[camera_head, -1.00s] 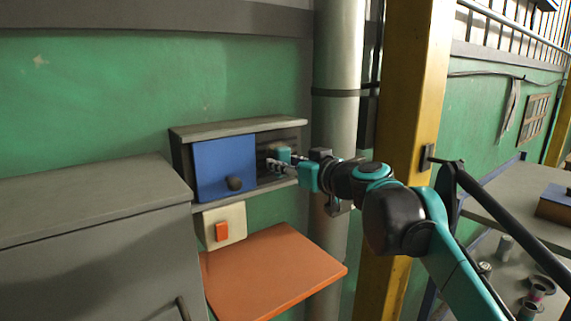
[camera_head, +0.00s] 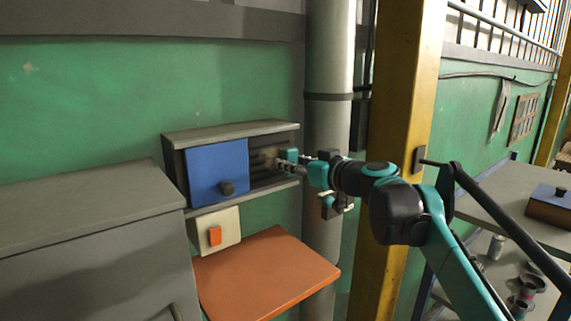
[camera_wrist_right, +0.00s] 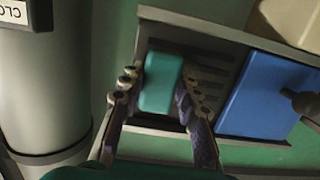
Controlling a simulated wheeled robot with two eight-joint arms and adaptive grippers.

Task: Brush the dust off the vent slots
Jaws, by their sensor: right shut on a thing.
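The vent slots (camera_head: 262,177) are dark horizontal slits in the right part of a grey wall box, beside a blue panel (camera_head: 217,172). They also show in the right wrist view (camera_wrist_right: 205,55). My right gripper (camera_head: 287,165) is at the right end of the slots. In the right wrist view its fingers (camera_wrist_right: 160,98) are shut on the teal block of the brush (camera_wrist_right: 161,82), which hides part of the slots. A brownish blur shows at the brush's slot side in the head view; whether bristles touch the slots is unclear. My left gripper is out of view.
The blue panel has a dark knob (camera_head: 227,188). Below are a cream plate with an orange switch (camera_head: 214,235) and an orange shelf (camera_head: 265,275). A grey pipe (camera_head: 327,70) and yellow column (camera_head: 400,90) stand right. A grey cabinet (camera_head: 85,240) stands left.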

